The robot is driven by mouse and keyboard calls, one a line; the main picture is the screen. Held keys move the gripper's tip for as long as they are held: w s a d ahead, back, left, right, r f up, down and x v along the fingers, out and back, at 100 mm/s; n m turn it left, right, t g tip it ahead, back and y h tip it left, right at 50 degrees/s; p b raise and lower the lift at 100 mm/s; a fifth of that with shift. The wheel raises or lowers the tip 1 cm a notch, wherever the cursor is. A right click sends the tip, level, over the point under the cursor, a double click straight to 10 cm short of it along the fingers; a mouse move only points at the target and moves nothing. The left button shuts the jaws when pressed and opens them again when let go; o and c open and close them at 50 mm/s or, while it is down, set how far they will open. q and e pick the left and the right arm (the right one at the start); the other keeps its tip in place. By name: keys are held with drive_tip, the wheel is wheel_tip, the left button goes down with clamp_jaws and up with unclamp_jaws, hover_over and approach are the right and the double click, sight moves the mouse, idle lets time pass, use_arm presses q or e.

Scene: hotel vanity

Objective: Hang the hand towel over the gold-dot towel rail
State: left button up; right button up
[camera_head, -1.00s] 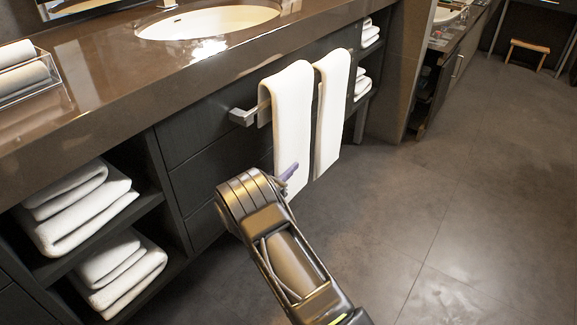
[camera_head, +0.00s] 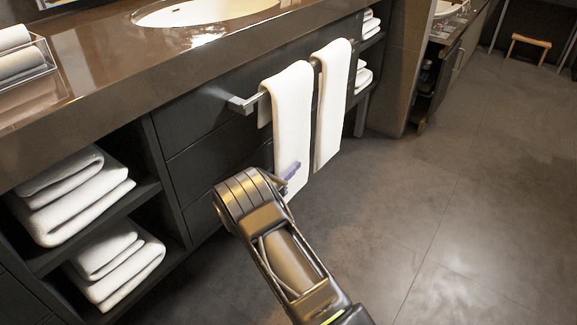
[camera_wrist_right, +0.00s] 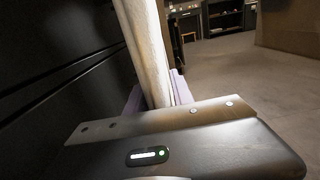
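The white hand towel (camera_head: 292,115) hangs in a fold at the metal towel rail (camera_head: 245,103) on the vanity front. Its long front layer hangs before the rail, and a short back layer shows at its left edge. The rail enters the fold a little below its top. No gold dot is discernible. My right gripper (camera_wrist_right: 157,94) has its purple fingers on both sides of the towel's lower part, which also shows in the wrist view (camera_wrist_right: 147,45). One finger shows against the towel in the head view. My left gripper is out of view.
A second white towel (camera_head: 331,105) hangs on the rail just right of the first. Folded towels (camera_head: 75,195) fill open shelves at the left. The brown counter (camera_head: 130,75) with a sink juts out above. The floor at right is clear.

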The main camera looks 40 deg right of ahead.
drive_tip(key=shift+o, duration=1)
drive_tip(key=p+v, duration=0.2)
drive_tip(key=v, duration=0.5)
drive_tip(key=shift+a, duration=0.4)
drive_tip(key=shift+s, duration=0.15)
